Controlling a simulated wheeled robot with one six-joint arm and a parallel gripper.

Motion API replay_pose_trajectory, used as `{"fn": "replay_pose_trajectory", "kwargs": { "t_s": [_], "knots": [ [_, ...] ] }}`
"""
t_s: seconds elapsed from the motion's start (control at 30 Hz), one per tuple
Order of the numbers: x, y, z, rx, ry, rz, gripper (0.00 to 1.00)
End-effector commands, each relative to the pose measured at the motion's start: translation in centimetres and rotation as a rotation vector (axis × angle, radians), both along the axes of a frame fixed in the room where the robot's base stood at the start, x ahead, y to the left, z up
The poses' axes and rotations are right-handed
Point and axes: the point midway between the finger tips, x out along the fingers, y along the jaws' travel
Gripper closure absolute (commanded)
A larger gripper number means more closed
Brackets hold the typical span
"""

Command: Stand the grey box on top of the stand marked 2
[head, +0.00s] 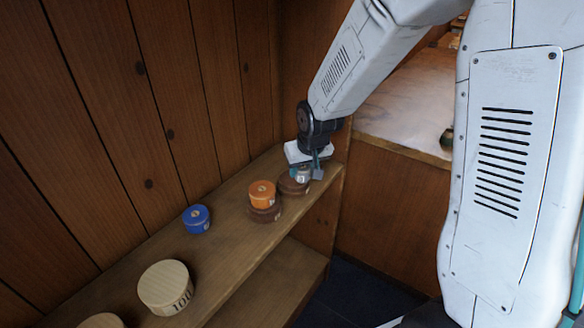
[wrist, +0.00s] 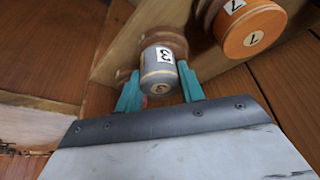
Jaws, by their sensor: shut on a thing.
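A grey round spool-like piece (head: 301,175) with a white label reading 3 is between the teal fingers of my gripper (head: 308,170). No mark 2 is readable on any stand.
An orange piece (head: 262,193) sits on another brown stand (head: 265,213), close to the left of my gripper. A blue piece (head: 196,219) and a pale wooden cylinder marked 100 (head: 165,285) stand further along the wooden shelf (head: 225,255). A plank wall (head: 150,120) runs behind.

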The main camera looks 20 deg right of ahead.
Motion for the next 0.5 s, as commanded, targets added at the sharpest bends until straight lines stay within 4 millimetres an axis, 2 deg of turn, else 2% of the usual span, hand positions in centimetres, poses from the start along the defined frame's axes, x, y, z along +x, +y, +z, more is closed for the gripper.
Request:
{"fn": "replay_pose_trajectory", "kwargs": {
  "t_s": [0.03,0.1,0.2,0.47,0.5],
  "knots": [
    [1.4,0.1,-0.3,0.000,0.001,0.000,0.83],
    [2.9,0.2,-0.3,0.000,0.000,0.001,0.83],
    [4.5,0.4,-0.5,0.000,0.000,0.002,0.83],
    [6.4,0.6,-0.7,0.000,0.000,0.003,0.83],
    [6.3,0.6,-1.4,0.000,0.004,0.003,0.83]
  ]
}}
